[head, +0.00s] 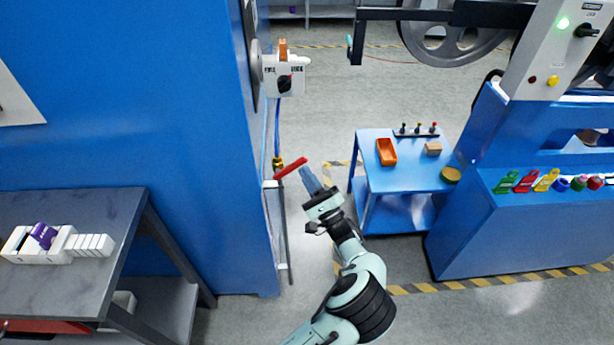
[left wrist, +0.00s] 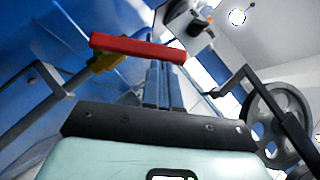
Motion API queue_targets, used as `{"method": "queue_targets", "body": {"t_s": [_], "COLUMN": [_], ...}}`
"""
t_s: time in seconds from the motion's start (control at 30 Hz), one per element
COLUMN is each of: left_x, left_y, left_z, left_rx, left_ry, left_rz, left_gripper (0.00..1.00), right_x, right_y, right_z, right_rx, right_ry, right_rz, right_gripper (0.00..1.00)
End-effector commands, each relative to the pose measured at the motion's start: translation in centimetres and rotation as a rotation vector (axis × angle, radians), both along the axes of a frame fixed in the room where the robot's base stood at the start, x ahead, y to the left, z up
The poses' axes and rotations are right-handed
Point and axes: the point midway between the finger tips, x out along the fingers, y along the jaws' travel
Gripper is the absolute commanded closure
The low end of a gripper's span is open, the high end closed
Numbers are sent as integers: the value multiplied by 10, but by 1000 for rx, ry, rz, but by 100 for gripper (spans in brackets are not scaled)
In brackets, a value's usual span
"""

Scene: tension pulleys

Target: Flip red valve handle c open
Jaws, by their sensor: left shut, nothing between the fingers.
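The red valve handle (head: 291,167) sits on a brass valve (head: 277,163) on a thin pipe beside the blue cabinet. It sticks out sideways to the right from the pipe, with its right end slightly raised. No letter shows on it. My left gripper (head: 307,172) is just right of the handle's free end, with its blue fingers shut and empty. In the left wrist view the red handle (left wrist: 138,47) crosses in front of the fingertips (left wrist: 158,66). I cannot tell whether they touch it. My right gripper is not in view.
A control box (head: 284,75) with a black knob is mounted above the valve. The blue cabinet (head: 130,120) fills the left side. A blue cart (head: 405,180) holds an orange bin (head: 386,152). A grey table (head: 60,290) stands front left. Open floor lies between cabinet and cart.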

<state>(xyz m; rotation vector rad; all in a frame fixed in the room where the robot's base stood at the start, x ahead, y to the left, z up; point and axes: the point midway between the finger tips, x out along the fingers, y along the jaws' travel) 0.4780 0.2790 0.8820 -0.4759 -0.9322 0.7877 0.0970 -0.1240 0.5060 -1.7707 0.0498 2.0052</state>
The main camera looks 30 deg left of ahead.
Motion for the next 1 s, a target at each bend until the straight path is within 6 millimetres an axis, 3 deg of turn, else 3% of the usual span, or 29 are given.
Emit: {"method": "queue_targets", "body": {"t_s": [0.4,1.0], "left_x": [-7,-20], "left_y": [11,33], "left_z": [33,53], "left_rx": [-339,-700], "left_ry": [-211,-431], "left_rz": [2,2], "left_gripper": [100,100], "right_x": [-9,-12], "right_y": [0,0], "right_z": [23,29], "right_rx": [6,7], "right_ry": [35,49], "right_rz": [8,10], "right_gripper": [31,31]}}
